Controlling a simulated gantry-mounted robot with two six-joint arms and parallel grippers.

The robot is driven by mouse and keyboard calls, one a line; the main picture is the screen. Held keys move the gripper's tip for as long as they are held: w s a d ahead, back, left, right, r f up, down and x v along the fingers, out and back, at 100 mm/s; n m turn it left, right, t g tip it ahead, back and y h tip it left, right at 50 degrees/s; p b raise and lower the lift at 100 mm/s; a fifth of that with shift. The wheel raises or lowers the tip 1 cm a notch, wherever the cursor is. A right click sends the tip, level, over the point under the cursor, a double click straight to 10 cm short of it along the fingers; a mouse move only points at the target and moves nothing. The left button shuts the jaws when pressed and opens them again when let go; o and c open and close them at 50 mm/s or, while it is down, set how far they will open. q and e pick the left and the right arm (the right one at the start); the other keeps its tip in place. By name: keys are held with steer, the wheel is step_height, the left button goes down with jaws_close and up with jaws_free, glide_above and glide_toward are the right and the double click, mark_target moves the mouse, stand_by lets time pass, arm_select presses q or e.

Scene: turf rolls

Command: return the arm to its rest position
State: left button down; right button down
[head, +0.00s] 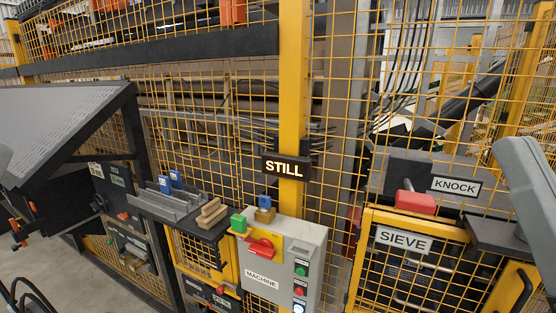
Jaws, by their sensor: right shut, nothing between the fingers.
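My right arm (528,185) shows as a thick light grey link at the right edge, in front of the sieve station. It slants down and out of the picture. Its fingers are hard to make out at that edge; the right gripper is shut with nothing in it. My left gripper is out of view.
A yellow mesh fence with a post (293,100) stands ahead. A grey MACHINE box (285,262) with a red switch, a shelf (150,207) with blue tags and wooden blocks, a red KNOCK button (415,203) and the SIEVE gate (403,240) stand before it. Floor shows at lower left.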

step_height(320, 180, up, 31)
steer(key=p, duration=2.7)
steer(key=shift+f, duration=0.15)
steer(key=shift+s+d, duration=0.1)
